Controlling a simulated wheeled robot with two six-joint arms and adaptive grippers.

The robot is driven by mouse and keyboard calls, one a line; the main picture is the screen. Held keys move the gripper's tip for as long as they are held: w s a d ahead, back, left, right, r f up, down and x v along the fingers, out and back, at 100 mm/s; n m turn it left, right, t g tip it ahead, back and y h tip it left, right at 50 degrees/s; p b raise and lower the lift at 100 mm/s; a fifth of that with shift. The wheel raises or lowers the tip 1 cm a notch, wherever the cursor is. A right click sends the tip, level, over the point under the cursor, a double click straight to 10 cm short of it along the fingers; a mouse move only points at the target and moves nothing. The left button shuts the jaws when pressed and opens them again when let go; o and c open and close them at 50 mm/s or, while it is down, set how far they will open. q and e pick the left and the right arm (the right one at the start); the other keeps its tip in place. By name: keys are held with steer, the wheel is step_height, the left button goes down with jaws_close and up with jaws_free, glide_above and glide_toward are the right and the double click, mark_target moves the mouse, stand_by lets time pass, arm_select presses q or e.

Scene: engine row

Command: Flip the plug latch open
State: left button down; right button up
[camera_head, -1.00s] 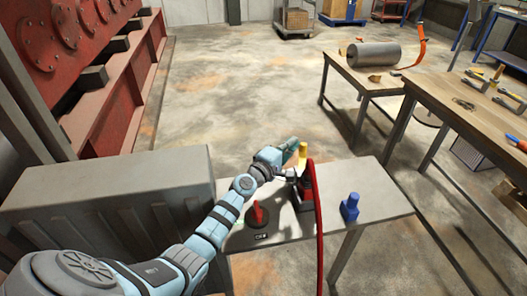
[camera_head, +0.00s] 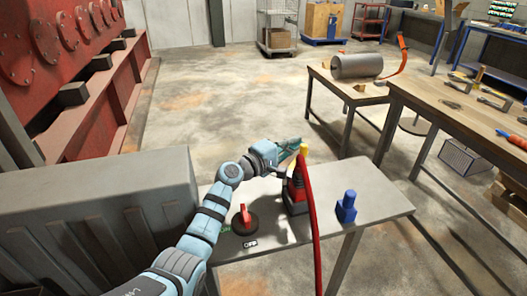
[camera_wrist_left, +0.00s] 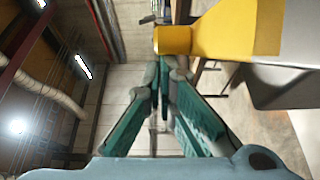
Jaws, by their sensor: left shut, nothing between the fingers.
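A red and dark plug unit (camera_head: 296,190) stands on the small grey table, with a red cable running from it toward the front edge. A yellow part (camera_head: 304,149), perhaps the latch, sticks up at its top. In the left wrist view a large yellow part (camera_wrist_left: 235,32) with a pale section lies across the upper right, beside the fingers. My left gripper (camera_head: 294,150) is shut and empty, at the height of the yellow part and just left of it. Its green-padded fingertips (camera_wrist_left: 162,72) meet in the wrist view. I cannot tell whether they touch the yellow part. My right gripper is out of view.
On the small table (camera_head: 385,203) are a blue block-like fitting (camera_head: 346,207) at right and a red-handled round piece (camera_head: 244,220) at left. A grey ribbed case (camera_head: 100,195) stands at left. A wooden workbench (camera_head: 440,105) with tools is at right.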

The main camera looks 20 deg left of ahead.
arm_select(q)
steer(key=shift+r, duration=0.1)
stand_by(0.6)
step_height(320, 180, up, 10)
stand_by(0.4)
